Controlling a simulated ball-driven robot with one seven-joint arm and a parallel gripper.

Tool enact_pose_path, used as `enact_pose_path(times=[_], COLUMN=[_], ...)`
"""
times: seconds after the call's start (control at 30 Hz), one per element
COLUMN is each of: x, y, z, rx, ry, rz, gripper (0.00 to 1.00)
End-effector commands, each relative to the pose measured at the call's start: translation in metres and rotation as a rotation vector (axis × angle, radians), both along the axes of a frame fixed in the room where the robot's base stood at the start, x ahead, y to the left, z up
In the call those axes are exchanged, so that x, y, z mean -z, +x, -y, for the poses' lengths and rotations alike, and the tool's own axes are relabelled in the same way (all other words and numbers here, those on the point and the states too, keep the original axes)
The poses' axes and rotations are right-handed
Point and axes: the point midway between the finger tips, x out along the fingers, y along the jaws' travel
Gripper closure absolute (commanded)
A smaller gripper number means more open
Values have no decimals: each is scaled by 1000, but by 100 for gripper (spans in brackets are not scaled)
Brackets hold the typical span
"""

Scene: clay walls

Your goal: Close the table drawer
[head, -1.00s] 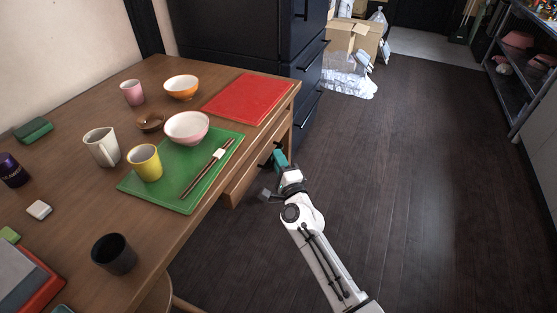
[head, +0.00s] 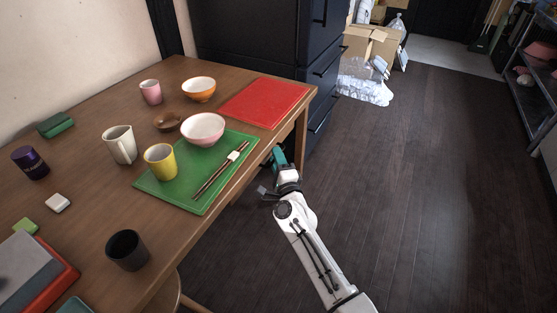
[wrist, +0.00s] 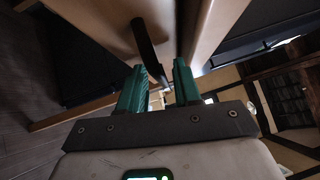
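The wooden table (head: 165,225) fills the left of the head view. Part of its drawer (head: 250,178) shows below the near table edge, beside my arm; how far it stands out is hard to tell. In the wrist view a pale wooden front (wrist: 105,18) carries a dark bar handle (wrist: 147,45). My gripper (wrist: 157,75) has its two green fingers apart, with the handle's end in the gap between them; contact cannot be made out. In the head view my gripper (head: 277,157) is low beside the table's edge, partly hidden by the wrist.
Bowls, cups, a green mat (head: 185,190) and a red mat (head: 265,100) are on the table. A dark cabinet (head: 265,45) stands behind it. A stool (head: 172,295) is at the near edge. The floor (head: 430,190) to the right is clear.

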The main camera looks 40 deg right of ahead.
Motion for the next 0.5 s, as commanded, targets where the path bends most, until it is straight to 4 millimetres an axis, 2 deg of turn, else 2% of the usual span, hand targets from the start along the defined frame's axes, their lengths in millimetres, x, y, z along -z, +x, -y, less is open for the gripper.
enact_pose_path(times=[0.3,0.5], x=[1,3], y=[-4,-25], z=[0,-11], rx=[3,1], ry=[0,-1], rz=[-1,-3], gripper=[64,64])
